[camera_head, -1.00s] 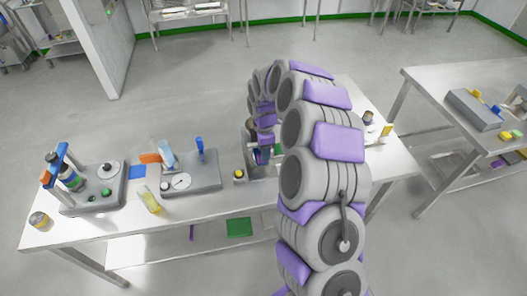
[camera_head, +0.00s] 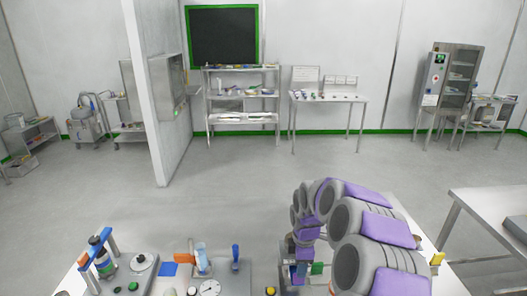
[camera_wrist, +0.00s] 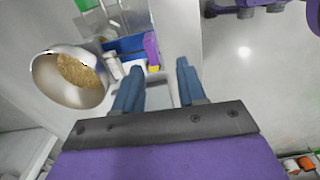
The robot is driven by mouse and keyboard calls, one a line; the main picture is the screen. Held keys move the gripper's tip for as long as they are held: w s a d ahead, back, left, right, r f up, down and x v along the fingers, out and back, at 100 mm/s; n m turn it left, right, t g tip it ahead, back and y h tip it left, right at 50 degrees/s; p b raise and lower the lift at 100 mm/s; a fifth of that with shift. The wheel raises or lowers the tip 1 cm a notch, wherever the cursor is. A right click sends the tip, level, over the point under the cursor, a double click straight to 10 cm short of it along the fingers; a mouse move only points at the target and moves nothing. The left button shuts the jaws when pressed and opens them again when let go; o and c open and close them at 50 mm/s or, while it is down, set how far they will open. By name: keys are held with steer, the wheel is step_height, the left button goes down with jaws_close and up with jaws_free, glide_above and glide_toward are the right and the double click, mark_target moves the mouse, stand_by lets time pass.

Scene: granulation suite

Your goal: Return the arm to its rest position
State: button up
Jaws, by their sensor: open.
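My arm, grey with purple pads, arches over the steel table (camera_head: 413,222) at the bottom right of the head view. My gripper (camera_wrist: 158,82) shows in the wrist view with two blue fingers spread apart and nothing between them. A blue tray (camera_wrist: 124,44) holding small items lies just beyond the fingertips. In the head view the arm hides part of the table top, and the fingertips cannot be made out clearly.
A stand with a dark bottle (camera_head: 108,262) and a device with a round dial (camera_head: 209,288) stand on the table at left. A second table (camera_head: 490,205) is at right. Shelves (camera_head: 242,117) and a cabinet (camera_head: 447,75) line the far wall. The floor between is clear.

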steer(key=s+a+r+m, duration=0.1)
steer(key=s+r+m, duration=0.2)
steer(key=s+r, duration=0.45)
steer(key=s+a+r+m, duration=0.1)
steer(key=s+r+m, duration=0.35)
steer(key=s, duration=0.65)
steer(key=s+d+r+m+g, duration=0.1)
steer(key=s+m, duration=0.9)
steer(key=s, duration=1.2)
steer(key=shift+s+d+r+g, duration=0.25)
steer(key=shift+d+r+g, duration=0.05)
steer(key=shift+d, duration=0.25)
